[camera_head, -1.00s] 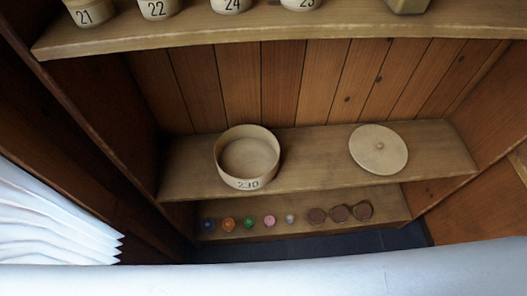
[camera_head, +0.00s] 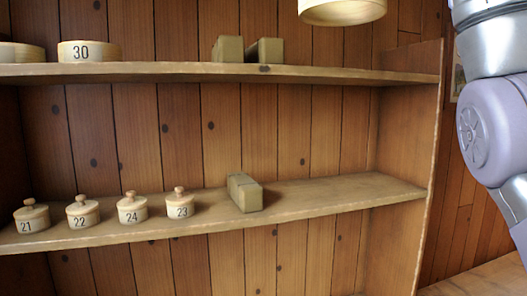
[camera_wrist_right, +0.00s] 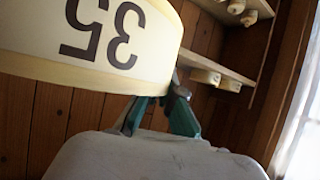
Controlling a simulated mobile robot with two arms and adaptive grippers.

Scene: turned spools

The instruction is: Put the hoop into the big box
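A pale round wooden band marked 35 (camera_wrist_right: 95,35), which I take for the hoop, fills the upper left of the right wrist view, its number upside down. My right gripper (camera_wrist_right: 160,103) has its teal fingers at the band's rim and looks shut on it. In the head view, a pale round band (camera_head: 342,12), apparently the same one, hangs at the top edge with no shelf under it; no gripper shows there. The big box is not in view now. My left gripper is not in view.
The lower shelf (camera_head: 325,196) carries small lidded pots 21, 22, 24 and 23 (camera_head: 180,204) and a greenish block (camera_head: 245,192). The upper shelf (camera_head: 180,71) carries a round box marked 30 (camera_head: 88,51) and two blocks (camera_head: 228,49). The lower shelf's right part is clear.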

